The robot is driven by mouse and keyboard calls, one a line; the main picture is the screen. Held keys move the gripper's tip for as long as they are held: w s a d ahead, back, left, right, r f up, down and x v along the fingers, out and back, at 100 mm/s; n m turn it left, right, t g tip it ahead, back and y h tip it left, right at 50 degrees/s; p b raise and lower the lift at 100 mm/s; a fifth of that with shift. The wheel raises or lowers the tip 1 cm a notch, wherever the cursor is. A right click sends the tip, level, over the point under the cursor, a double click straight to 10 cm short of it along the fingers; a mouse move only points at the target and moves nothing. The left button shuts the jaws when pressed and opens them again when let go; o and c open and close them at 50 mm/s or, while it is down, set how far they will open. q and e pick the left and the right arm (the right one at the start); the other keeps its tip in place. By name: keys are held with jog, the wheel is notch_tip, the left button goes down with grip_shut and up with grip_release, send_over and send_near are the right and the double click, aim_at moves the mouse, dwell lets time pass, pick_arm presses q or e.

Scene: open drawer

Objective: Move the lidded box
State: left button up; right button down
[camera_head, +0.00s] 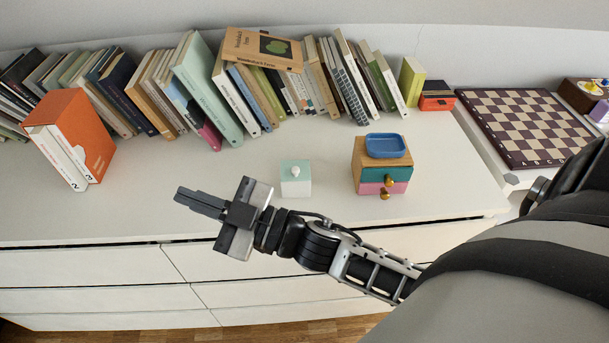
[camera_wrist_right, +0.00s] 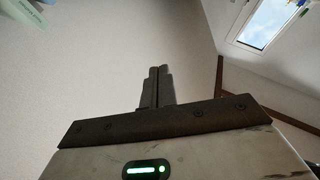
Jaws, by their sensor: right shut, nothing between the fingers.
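My right gripper (camera_head: 182,197) is shut and empty. It is to the left of the box and nearer the dresser's front edge, with its fingers pointing left, apart from the box. In the right wrist view its closed fingers (camera_wrist_right: 157,86) show against the wall, and the box is not in that view. My left gripper is not in view.
A small wooden drawer unit (camera_head: 367,157) with teal and pink drawers and a blue tray (camera_head: 386,145) on top stands right of the box. A row of books (camera_head: 207,92) lines the back. An orange book case (camera_head: 90,125) is at left, a chessboard (camera_head: 527,125) at right.

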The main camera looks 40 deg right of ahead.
jog(key=s+a+r+n+g+y, duration=0.3)
jog(key=a+r+n+g+y, duration=0.2)
jog(key=n+g+y, duration=0.4)
jog(key=n+g+h+b, duration=0.2)
jog(key=n+g+h, duration=0.55)
jog(key=h, duration=1.45)
send_near(296, 179)
jog(key=s+a+f, duration=0.2)
jog(key=s+a, duration=0.1)
jog(key=s, duration=0.2)
notch_tip(296, 179, down, 9)
jog(key=shift+s+f+p, duration=0.1)
jog(key=shift+p, duration=0.45)
jog(key=w+d, duration=0.1)
jog(key=w, duration=0.1)
jog(key=shift+w+d+p, duration=0.35)
jog(key=shift+w, duration=0.05)
jog(key=shift+w+d, duration=0.25)
jog(key=shift+w, duration=0.05)
